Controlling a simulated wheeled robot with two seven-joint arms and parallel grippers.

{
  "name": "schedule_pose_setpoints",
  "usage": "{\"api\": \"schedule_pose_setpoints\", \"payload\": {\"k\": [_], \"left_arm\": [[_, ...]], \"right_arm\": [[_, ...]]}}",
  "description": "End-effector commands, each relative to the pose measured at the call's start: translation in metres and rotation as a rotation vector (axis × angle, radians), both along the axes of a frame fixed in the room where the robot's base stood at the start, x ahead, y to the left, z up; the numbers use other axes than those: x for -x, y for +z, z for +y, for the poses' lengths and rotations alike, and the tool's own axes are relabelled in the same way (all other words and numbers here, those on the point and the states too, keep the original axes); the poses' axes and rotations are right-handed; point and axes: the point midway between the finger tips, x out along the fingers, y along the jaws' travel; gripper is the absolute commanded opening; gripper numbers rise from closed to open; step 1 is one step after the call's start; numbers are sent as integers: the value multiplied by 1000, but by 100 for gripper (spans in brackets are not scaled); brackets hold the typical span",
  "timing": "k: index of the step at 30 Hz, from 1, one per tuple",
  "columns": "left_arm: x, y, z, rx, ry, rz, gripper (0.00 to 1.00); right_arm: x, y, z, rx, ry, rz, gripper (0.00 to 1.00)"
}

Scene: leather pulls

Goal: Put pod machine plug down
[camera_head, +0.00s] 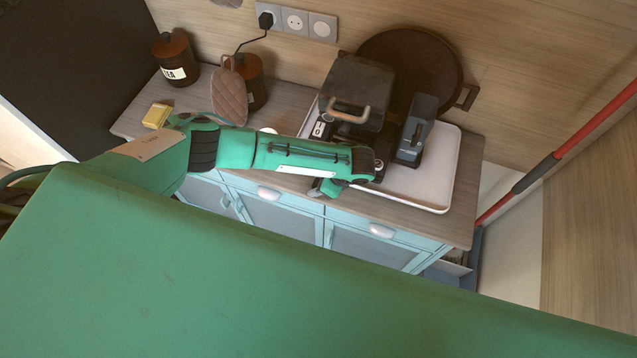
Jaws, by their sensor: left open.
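A black plug (265,20) sits in the left socket of the wall strip, and its dark cord runs down behind the mitt and jar. I cannot tell which appliance this cord belongs to. A slim black machine (417,130), perhaps the pod machine, stands on the white tray (436,193). No loose plug is clearly visible. My left arm reaches in from the left over the counter. My right gripper is out of view.
A dark appliance with a tan handle (347,113) stands on the tray before a round dark board (432,62). Left are brown jars (172,62), a quilted mitt (229,93) and a yellow block (157,115). Bare counter (462,207) shows at right.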

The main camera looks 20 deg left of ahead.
Motion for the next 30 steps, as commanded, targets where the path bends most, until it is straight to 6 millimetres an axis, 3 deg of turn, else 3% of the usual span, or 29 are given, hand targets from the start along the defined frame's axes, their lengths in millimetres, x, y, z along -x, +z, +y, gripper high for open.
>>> {"api": "schedule_pose_setpoints", "payload": {"k": [5, 9, 12, 23, 30], "left_arm": [[0, -1, 0, 0, 0, 0, 42], [0, 0, 0, 0, 0, 0, 14], [0, 0, 0, 1, 0, 0, 6], [0, 4, -1, 2, -1, -1, 6], [-1, 24, -1, 3, 0, -2, 6]], "right_arm": [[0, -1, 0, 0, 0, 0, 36], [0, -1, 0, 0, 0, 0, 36], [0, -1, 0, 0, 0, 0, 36], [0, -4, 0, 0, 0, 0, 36], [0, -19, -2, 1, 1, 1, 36]]}}
